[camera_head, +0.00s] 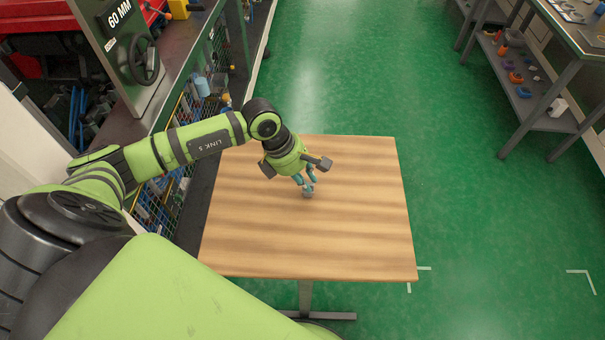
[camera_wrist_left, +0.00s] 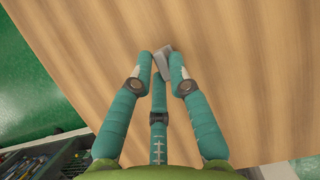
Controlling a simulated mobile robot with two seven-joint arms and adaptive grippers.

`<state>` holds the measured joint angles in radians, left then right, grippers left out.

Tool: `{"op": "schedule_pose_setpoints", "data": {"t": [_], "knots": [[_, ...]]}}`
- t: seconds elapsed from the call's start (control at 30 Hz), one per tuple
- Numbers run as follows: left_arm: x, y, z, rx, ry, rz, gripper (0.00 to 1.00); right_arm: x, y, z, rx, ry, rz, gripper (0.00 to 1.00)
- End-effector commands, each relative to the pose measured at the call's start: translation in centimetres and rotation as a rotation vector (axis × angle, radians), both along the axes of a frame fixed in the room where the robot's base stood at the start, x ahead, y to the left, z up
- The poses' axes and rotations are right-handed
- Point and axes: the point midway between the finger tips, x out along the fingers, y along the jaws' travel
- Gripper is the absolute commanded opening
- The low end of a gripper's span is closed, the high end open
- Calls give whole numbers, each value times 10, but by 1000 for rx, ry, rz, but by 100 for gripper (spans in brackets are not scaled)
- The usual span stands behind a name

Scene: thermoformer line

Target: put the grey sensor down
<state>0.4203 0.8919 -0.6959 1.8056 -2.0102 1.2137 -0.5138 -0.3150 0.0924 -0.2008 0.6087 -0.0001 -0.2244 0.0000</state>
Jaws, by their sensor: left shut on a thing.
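The grey sensor (camera_wrist_left: 164,66) is a small grey piece between the fingertips of my left gripper (camera_wrist_left: 162,72) in the left wrist view. My left gripper (camera_head: 308,188) is shut on it, with its teal fingers pointing down over the wooden table (camera_head: 350,235). In the head view the sensor (camera_head: 308,194) is a small grey spot at the fingertips, partly hidden by them. It is at or close above the tabletop; I cannot tell whether it touches. My right gripper is not in view.
The tabletop is otherwise bare, with free room on all sides of the gripper. A machine with a handwheel (camera_head: 144,60) and wire-mesh shelving stand at the left. A workbench with a lower shelf (camera_head: 530,95) stands at the upper right. Green floor is open between them.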

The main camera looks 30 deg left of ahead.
Motion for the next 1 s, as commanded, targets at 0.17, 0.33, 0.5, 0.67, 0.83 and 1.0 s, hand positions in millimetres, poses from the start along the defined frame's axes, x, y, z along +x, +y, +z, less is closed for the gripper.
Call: {"op": "schedule_pose_setpoints", "data": {"t": [0.17,0.33,0.5,0.67,0.83,1.0], "knots": [[0,0,1,0,-1,0,30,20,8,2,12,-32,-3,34],[0,1,1,0,-1,0,42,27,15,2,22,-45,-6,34],[0,1,2,0,-1,0,42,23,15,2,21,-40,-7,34],[-1,5,17,2,-1,1,42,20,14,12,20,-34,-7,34],[-7,16,45,3,-1,1,42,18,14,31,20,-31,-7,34],[-12,23,65,1,0,0,42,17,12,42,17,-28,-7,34]]}}
